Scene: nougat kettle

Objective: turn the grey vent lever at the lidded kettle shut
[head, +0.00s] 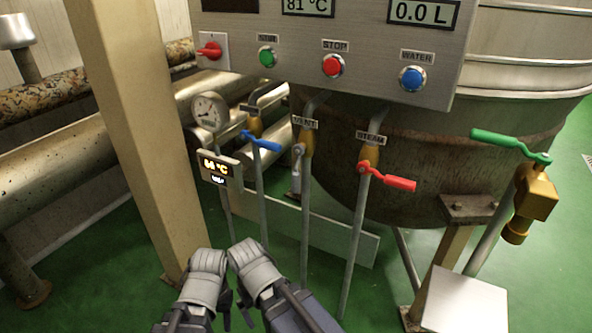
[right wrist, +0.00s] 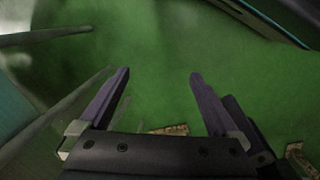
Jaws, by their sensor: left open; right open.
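The grey vent lever (head: 297,172) hangs downward beside its upright pipe, below the VENT label (head: 305,123) and a brass valve body. The kettle (head: 400,180) is a large steel drum behind and right of it; its top is cut off. My left gripper (head: 226,308) is low at the bottom of the head view, below and left of the lever and well apart from it. My right gripper (right wrist: 160,85) is open and empty over the green floor in the right wrist view. In the head view its wrist shows beside the left one.
A blue lever (head: 262,141) is left of the vent lever and a red lever (head: 388,178) is right of it. A control panel (head: 330,45) hangs above. A beige post (head: 125,130) stands at left. A green lever (head: 510,143) is at right. Green floor lies open below.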

